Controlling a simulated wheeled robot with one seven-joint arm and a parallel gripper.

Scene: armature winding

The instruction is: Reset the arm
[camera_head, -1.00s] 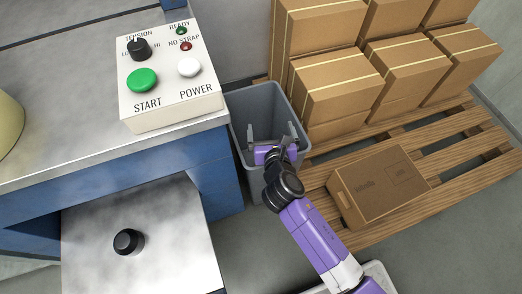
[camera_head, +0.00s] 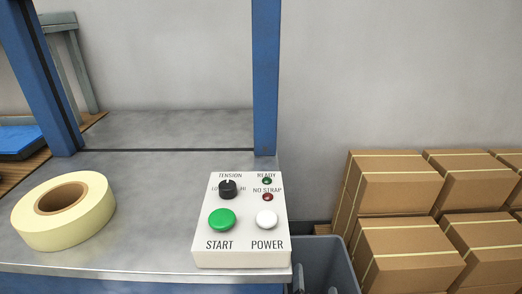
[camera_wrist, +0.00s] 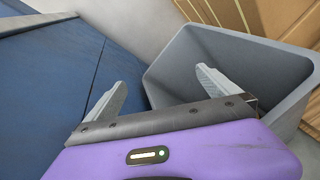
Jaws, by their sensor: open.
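My gripper (camera_wrist: 161,76) shows in the wrist view with its two grey fingers spread wide and nothing between them. It is at the grey bin (camera_wrist: 185,60), whose inner walls show behind and to the right of the fingers. The visible part of the bin's inside looks empty; its floor is partly hidden by my gripper. In the head view only small grey finger tips show at the bottom edge, by the bin (camera_head: 345,268). The rest of my arm is out of that view.
A blue machine side (camera_wrist: 50,90) stands close left of my gripper. Stacked cartons (camera_head: 400,190) stand to the right. The control box (camera_head: 240,255) and a cream tape roll (camera_head: 95,215) sit on the metal tabletop (camera_head: 150,170). A blue post (camera_head: 266,80) rises behind the control box.

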